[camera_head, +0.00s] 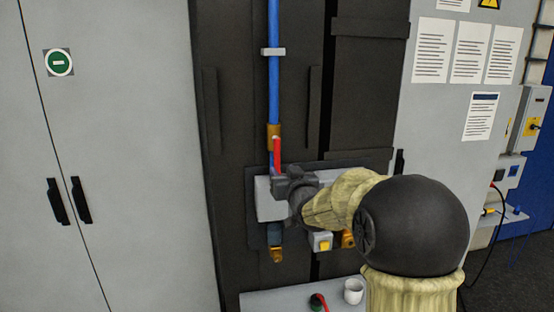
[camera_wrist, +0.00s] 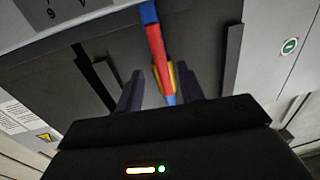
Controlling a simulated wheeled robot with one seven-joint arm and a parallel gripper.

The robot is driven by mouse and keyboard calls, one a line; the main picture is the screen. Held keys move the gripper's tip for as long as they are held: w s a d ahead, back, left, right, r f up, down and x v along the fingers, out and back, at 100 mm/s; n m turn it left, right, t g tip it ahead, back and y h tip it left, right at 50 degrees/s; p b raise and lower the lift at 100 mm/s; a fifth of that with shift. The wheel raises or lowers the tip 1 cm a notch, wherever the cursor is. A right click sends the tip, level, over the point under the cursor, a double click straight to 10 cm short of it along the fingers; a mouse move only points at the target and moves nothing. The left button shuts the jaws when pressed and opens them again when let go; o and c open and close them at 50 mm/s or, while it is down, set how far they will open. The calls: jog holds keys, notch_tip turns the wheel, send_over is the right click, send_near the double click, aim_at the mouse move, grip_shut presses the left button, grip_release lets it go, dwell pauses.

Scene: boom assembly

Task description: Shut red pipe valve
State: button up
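The red valve handle (camera_head: 277,153) stands upright along the blue pipe (camera_head: 274,95), just below a brass fitting (camera_head: 274,132) in the head view. In the wrist view the red handle (camera_wrist: 157,50) lies in front of the blue pipe (camera_wrist: 148,13), with the brass part (camera_wrist: 173,74) beside it. My gripper (camera_head: 285,178) is at the lower end of the handle in the head view. In the wrist view my gripper (camera_wrist: 161,90) has its two dark fingers apart, one on each side of the handle, with gaps showing. The handle's lower end is hidden behind the gripper body.
A grey panel (camera_head: 264,207) with a yellow-button box (camera_head: 321,241) is behind my arm. A shelf (camera_head: 270,300) below holds a white cup (camera_head: 353,291) and a red-and-green object (camera_head: 318,302). Grey cabinet doors (camera_head: 130,130) stand at the left.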

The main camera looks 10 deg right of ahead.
aim_at(278, 164)
jog(key=w+p, duration=0.1)
jog(key=w, duration=0.3)
jog(key=w+p, duration=0.1)
jog(key=w, duration=0.1)
jog(key=shift+w+a+p, duration=0.35)
jog(key=shift+w, duration=0.05)
grip_shut()
